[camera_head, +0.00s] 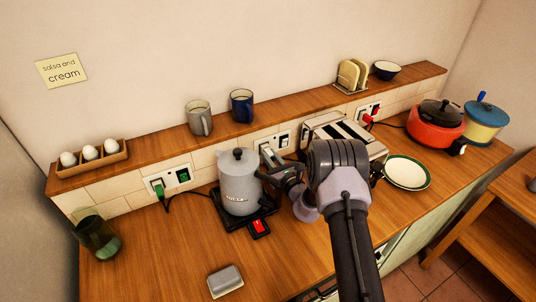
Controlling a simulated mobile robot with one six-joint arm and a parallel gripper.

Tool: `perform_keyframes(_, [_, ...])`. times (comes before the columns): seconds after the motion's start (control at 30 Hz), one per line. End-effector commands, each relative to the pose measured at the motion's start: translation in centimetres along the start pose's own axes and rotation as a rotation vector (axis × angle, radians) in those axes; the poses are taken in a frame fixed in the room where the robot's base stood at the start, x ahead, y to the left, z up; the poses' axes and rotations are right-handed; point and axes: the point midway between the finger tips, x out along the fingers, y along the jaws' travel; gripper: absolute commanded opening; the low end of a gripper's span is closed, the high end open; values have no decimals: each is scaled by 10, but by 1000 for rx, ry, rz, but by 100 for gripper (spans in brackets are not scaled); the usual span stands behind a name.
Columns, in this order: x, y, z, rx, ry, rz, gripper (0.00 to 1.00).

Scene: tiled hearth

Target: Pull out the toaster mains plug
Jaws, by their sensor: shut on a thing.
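The toaster (326,128), a silver two-slot one, stands against the tiled upstand, partly hidden by my arm. My gripper (266,156) is at the middle wall socket (284,140), between the kettle and the toaster. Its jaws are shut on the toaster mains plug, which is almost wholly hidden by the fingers. I cannot tell whether the plug's pins are in the socket. The toaster's cord is not clearly visible.
The kettle (239,185) stands close to the left of my gripper. A green plug (159,188) is in the left socket, a red plug (369,119) in the right one. A plate (407,172) and red cooker (436,125) are right. The front-left worktop is mostly clear around a butter dish (225,281).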

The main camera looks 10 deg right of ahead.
Motion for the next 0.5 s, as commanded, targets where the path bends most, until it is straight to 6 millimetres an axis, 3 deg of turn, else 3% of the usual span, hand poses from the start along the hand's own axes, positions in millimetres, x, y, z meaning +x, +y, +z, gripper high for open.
perform_keyframes(0.5, [-5, 0, 0, 1, 0, 0, 0])
